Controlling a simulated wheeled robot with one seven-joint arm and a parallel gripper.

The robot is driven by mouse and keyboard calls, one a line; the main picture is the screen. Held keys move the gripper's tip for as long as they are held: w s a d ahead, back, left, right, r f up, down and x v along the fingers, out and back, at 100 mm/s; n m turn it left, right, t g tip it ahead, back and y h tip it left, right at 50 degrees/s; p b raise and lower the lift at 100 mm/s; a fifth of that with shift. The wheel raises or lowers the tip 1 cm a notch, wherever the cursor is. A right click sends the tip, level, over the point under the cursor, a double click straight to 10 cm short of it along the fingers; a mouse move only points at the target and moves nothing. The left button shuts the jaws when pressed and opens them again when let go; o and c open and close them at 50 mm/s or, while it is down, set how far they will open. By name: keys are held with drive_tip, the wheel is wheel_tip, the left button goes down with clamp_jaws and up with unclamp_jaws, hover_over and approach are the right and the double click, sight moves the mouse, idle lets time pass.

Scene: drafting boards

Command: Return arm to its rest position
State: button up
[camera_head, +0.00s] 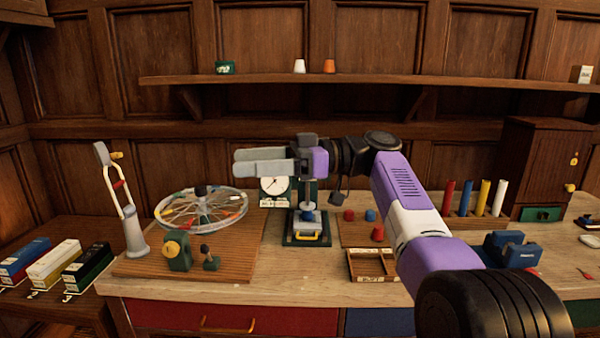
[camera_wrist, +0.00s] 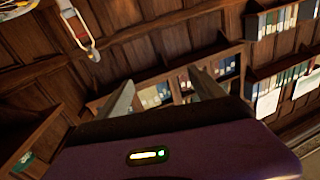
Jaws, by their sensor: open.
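My purple and white arm (camera_head: 408,200) reaches in from the lower right over the workbench (camera_head: 330,285). My gripper (camera_head: 262,162) is raised above the bench and points left, partly in front of a dial gauge (camera_head: 274,187). In the wrist view my gripper (camera_wrist: 160,98) shows two grey fingers spread apart with nothing between them. Beyond the fingers are wood panelling and shelves of books (camera_wrist: 155,95).
A spoked wheel (camera_head: 202,210) lies on a wooden board at left, near a tall grey stand (camera_head: 134,232). A small press (camera_head: 308,225) stands below my gripper. Coloured tubes (camera_head: 482,197) and a wooden cabinet (camera_head: 540,165) stand at right. A wall shelf (camera_head: 380,80) runs behind.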

drive_tip(key=w+m+t, duration=0.6)
drive_tip(key=w+t, duration=0.1)
drive_tip(key=w, duration=0.1)
drive_tip(key=w+d+f+m+t+h, duration=0.4)
drive_tip(key=w+d+f+m+t, duration=0.2)
drive_tip(key=f, duration=0.4)
drive_tip(key=s+d+f+m+t+h, duration=0.35)
drive_tip(key=d+f, duration=0.35)
drive_tip(key=f, duration=0.3)
drive_tip(key=s+d+f+m+t+h, duration=0.3)
drive_tip(key=s+d+f+h, duration=0.3)
drive_tip(key=f, duration=0.5)
drive_tip(key=s+d+f+m+t+h, duration=0.1)
drive_tip(key=s+d+f, duration=0.25)
drive_tip(key=s, duration=0.55)
drive_tip(key=s+d+f+m+t+h, duration=0.1)
drive_tip(key=s+d+f+h, duration=0.2)
drive_tip(key=s, duration=0.6)
drive_tip(key=s+d+r+n+g+b, duration=0.1)
drive_tip(key=s+d+g, duration=0.2)
drive_tip(key=s, duration=3.4)
drive_tip(key=shift+s+r, duration=0.15)
drive_tip(key=shift+s, duration=0.1)
